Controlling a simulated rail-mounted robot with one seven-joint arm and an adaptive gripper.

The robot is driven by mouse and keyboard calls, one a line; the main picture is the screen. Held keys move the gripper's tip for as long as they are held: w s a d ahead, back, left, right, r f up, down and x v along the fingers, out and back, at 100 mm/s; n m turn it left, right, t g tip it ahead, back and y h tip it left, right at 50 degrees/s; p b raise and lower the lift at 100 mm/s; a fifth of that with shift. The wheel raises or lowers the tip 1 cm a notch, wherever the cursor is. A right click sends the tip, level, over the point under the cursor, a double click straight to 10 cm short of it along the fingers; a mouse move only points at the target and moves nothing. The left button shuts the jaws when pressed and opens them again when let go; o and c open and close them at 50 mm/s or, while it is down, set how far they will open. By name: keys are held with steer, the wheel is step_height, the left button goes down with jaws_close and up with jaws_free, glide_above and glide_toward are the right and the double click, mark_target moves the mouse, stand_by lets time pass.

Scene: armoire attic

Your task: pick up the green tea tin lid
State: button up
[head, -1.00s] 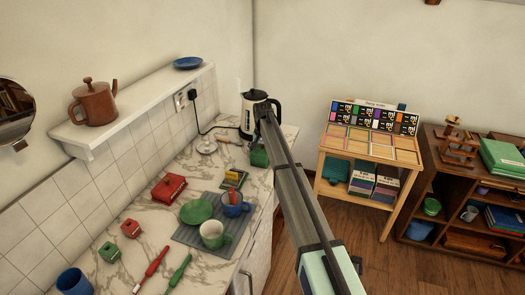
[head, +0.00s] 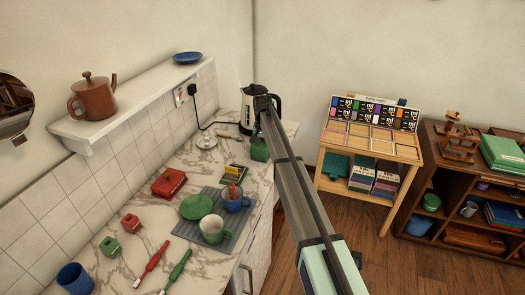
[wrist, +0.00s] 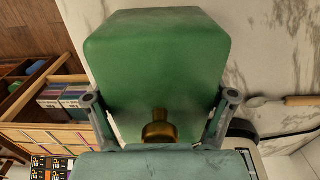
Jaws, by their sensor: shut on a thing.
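The green tea tin (head: 259,149) stands on the marble counter in front of the kettle, partly hidden behind my arm in the head view. In the wrist view its green lid (wrist: 158,60) fills the upper middle, with a brass knob (wrist: 159,127) near my palm. My gripper (wrist: 160,118) has one finger on each side of the green lid and is shut on it. The fingertips are partly hidden, and I cannot tell whether the lid is apart from the tin body.
A grey mat (head: 236,214) holds a green plate (head: 196,207) and mugs. A red box (head: 169,183) is farther left. A wooden display stand (head: 365,160) is right of my arm.

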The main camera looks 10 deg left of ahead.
step_height(320, 180, up, 19)
steer(key=b, duration=0.3)
steer(key=shift+s+a+f+p, duration=0.9)
steer(key=shift+s+a+f, duration=0.8)
steer(key=shift+s+f, duration=0.75)
steer(key=shift+s+a+f+p, duration=0.95)
steer(key=shift+s+a+f, duration=0.7)
steer(key=shift+s+f, duration=0.75)
steer(key=shift+s+a+f+p, duration=0.9)
steer(key=shift+s+a+f, duration=1)
steer(key=shift+s, duration=0.85)
steer(key=shift+d+f+b, duration=0.2)
steer(key=shift+f+b, duration=0.15)
steer(key=shift+f, duration=1)
steer(key=shift+f+p, duration=0.1)
steer(key=shift+p, duration=0.2)
steer(key=o, duration=1)
